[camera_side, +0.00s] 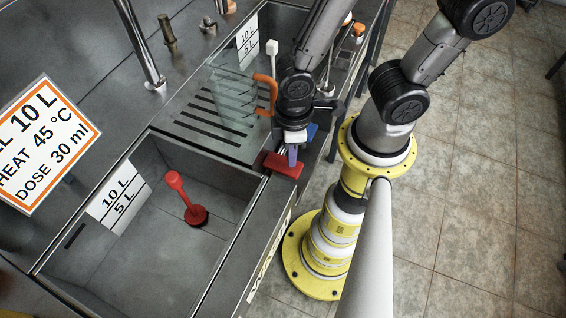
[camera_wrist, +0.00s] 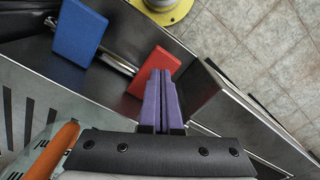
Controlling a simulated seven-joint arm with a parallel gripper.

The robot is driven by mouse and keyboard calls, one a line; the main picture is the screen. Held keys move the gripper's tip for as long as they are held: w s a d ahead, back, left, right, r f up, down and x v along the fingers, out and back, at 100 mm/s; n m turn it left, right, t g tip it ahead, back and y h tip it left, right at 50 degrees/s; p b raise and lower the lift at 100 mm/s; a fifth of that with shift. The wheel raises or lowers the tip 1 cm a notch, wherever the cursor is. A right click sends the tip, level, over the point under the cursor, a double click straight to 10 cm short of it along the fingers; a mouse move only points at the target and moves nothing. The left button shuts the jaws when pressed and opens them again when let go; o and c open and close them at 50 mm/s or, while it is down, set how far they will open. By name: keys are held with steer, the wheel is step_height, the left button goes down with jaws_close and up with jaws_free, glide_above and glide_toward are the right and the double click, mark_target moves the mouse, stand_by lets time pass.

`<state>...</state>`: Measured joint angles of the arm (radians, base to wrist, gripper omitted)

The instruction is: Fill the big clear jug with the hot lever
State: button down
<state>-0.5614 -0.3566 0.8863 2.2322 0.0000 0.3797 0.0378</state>
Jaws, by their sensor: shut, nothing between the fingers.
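The big clear jug (camera_side: 225,92) with an orange handle (camera_side: 265,94) stands upright on the slotted drain shelf. Its orange handle also shows in the wrist view (camera_wrist: 58,146). Two lever paddles sit on the tank's front edge: a red one (camera_side: 285,166) and a blue one (camera_side: 313,131). No hot marking is readable on either. My gripper (camera_side: 293,161), with purple fingers, is shut and empty, its tips right at the red paddle. In the wrist view the fingers (camera_wrist: 164,76) overlap the red paddle (camera_wrist: 150,68); I cannot tell whether they touch. The blue paddle (camera_wrist: 79,33) is apart from them.
A red plunger-like piece (camera_side: 187,200) stands in the left basin (camera_side: 150,255). A steel spout (camera_side: 141,45) rises behind the shelf. A sign (camera_side: 42,140) reads 10 L, heat 45 °C, dose 30 ml. Tiled floor lies open to the right.

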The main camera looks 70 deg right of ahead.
steer(key=shift+f, duration=1.25)
steer(key=shift+w+r, duration=0.1)
steer(key=shift+r, duration=0.05)
stand_by(0.9)
step_height(320, 180, up, 5)
steer(key=shift+f, duration=0.1)
stand_by(0.3)
steer(key=d+r+m+t, duration=0.2)
steer(key=d+r, duration=0.3)
steer(key=r, duration=0.5)
steer(key=d+r+m+t, duration=0.3)
steer(key=d+r+m, duration=0.1)
steer(key=r, duration=0.6)
steer(key=shift+w+d+r+t, duration=0.15)
steer(key=shift+d+r+t, duration=0.15)
steer(key=shift+d+r, duration=0.15)
